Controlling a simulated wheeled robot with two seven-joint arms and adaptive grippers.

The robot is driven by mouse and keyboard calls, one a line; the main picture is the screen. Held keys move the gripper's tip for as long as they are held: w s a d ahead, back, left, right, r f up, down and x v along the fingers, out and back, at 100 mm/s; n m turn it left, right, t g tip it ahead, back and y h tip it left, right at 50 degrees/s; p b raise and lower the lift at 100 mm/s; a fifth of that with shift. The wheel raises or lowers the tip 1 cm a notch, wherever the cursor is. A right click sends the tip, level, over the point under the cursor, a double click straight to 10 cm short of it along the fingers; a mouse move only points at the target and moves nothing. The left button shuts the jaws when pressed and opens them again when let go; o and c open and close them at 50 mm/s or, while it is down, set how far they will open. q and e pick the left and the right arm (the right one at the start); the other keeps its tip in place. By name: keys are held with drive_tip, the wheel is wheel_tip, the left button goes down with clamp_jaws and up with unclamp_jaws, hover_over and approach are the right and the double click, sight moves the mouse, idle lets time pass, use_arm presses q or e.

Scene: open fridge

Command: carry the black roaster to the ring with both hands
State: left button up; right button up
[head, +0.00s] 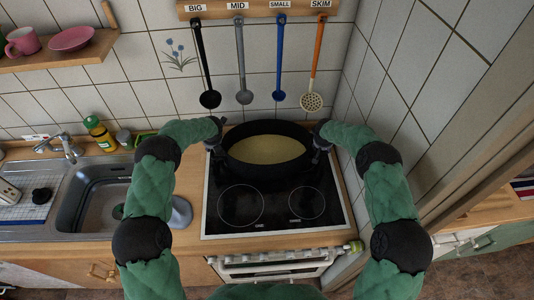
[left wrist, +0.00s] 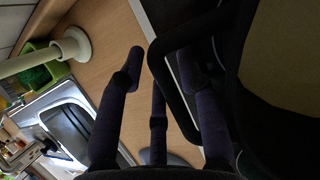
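The black roaster (head: 265,131), an oval pan with a pale yellow inside, stands over the back part of the cooktop (head: 273,227). Two white ring outlines, front left (head: 240,205) and front right (head: 308,203), show uncovered; any rings behind are hidden by the roaster. My left gripper (head: 216,140) is at the roaster's left handle. In the left wrist view its fingers (left wrist: 160,75) are spread, with the black handle loop (left wrist: 166,85) between them and a gap to the left finger. My right gripper (head: 321,143) is at the right end of the roaster; its fingers are too dark to read.
The sink (head: 103,200) and a yellow-green bottle (head: 98,132) are to the left. Ladles (head: 208,98) and a skimmer (head: 312,101) hang on the wall behind. The tiled wall (head: 400,100) is close on the right. The cooktop's front is clear.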

use_arm(q)
clamp_jaws()
use_arm(e)
drive_tip(key=c, duration=0.9)
clamp_jaws()
use_arm(q)
drive_tip(key=shift+w+r, duration=0.15)
drive_tip(key=shift+r, duration=0.05)
use_arm(e)
drive_tip(key=shift+w+r, duration=0.15)
drive_tip(key=shift+r, duration=0.1)
use_arm(q)
drive_tip(key=shift+r, duration=0.2)
use_arm(e)
drive_tip(key=shift+r, duration=0.15)
